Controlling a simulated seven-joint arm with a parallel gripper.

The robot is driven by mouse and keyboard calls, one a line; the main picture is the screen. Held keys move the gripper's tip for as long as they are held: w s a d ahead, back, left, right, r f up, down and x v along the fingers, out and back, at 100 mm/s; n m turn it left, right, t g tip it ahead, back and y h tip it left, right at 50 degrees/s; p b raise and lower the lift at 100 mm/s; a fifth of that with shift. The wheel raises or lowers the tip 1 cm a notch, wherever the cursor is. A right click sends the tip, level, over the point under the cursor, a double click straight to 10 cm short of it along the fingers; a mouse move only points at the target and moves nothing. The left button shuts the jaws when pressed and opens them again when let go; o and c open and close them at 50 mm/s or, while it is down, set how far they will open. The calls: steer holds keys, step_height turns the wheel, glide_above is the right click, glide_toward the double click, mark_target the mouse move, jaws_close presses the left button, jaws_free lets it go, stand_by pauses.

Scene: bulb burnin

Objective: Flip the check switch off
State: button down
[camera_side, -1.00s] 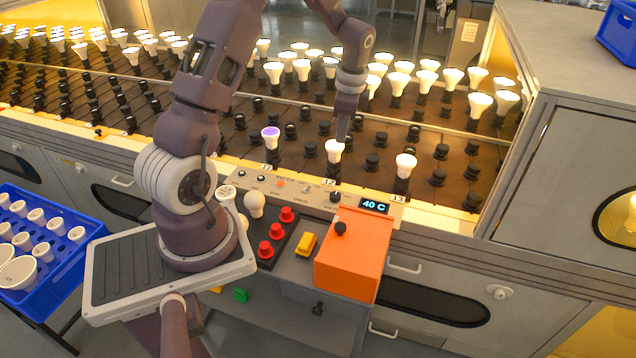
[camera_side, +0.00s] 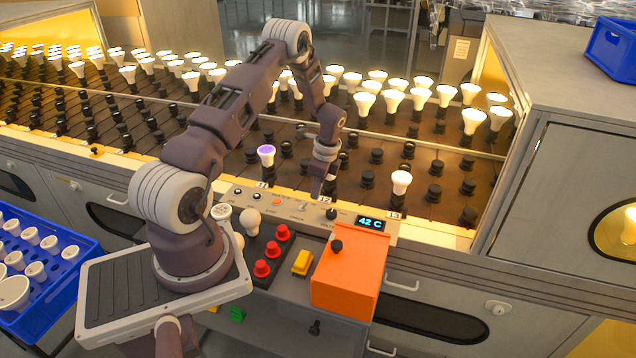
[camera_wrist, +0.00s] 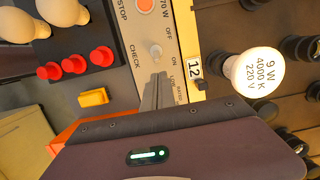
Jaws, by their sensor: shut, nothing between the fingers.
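The check switch (camera_wrist: 155,52) is a small pale toggle lever on the grey control panel (camera_wrist: 130,35), beside the printed words CHECK, OFF and ON. I cannot tell clearly which way its lever leans. It also shows small on the panel in the side view (camera_side: 302,206). My gripper (camera_wrist: 156,78) is shut and empty, its fingertips just beside the switch on the ON side. Whether they touch the lever is unclear. In the side view my gripper (camera_side: 317,192) points down over the panel's back edge near label 12.
An orange box (camera_side: 348,280) and a display (camera_side: 371,223) reading 42 C sit right of the switch. A black knob (camera_side: 331,213) is close by. Red buttons (camera_side: 273,250) and a yellow one (camera_side: 302,262) lie in front.

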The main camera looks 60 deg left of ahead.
mark_target(303, 205)
steer(key=f, duration=0.4)
steer(key=shift+s+a, duration=0.3)
steer(key=shift+s+a+r, duration=0.2)
steer(key=shift+a+r, duration=0.05)
stand_by(0.4)
steer(key=shift+s, duration=0.1)
steer(key=shift+s+a+r, duration=0.35)
steer(key=shift+s+a, duration=0.15)
steer(key=shift+a, duration=0.1)
steer(key=shift+r, duration=0.8)
